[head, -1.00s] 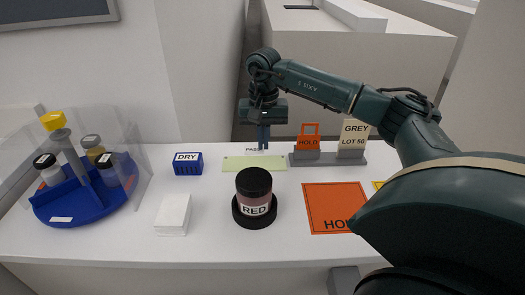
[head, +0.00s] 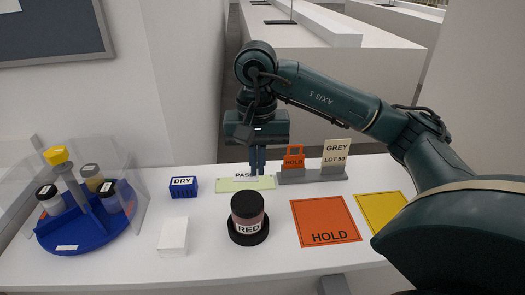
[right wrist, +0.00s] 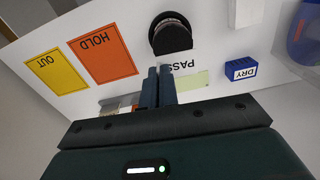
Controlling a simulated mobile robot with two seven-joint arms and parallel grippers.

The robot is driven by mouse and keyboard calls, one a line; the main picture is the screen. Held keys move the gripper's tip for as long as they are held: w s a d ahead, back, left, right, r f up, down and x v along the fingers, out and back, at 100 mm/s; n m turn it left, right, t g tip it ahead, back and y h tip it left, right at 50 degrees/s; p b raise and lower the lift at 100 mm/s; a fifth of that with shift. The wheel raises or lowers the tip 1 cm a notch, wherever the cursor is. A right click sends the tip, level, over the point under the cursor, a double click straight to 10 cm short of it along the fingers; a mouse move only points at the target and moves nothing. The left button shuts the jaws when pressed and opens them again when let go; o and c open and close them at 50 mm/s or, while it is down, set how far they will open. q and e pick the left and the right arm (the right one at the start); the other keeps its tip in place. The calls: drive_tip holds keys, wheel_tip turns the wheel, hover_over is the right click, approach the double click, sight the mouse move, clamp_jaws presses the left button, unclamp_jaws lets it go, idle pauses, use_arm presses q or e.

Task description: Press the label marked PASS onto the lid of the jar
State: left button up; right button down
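The PASS label (head: 243,175) is a small white piece with black letters. It shows at my right gripper's fingertips, over the pale green strip (head: 232,186); the fingers hide part of it. My right gripper (head: 257,172) points down with its fingers close together, apparently pinching the label. The right wrist view shows the label (right wrist: 181,64) at the tips of the gripper (right wrist: 160,70). The jar (head: 248,222), marked RED, stands upright with a black lid (head: 246,204) on a round black base, in front of the gripper. The lid's top is bare. My left gripper is out of view.
An orange HOLD mat (head: 325,222) and a yellow mat (head: 381,210) lie right. A grey rack (head: 312,176) holds HOLD and GREY tags. A blue DRY block (head: 183,187), white stack (head: 173,237) and blue carousel (head: 85,232) with jars and clear panels stand left.

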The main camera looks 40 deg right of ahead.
sight(258, 200)
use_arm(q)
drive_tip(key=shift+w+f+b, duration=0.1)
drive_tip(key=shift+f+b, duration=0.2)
use_arm(e)
drive_tip(key=shift+f, duration=0.2)
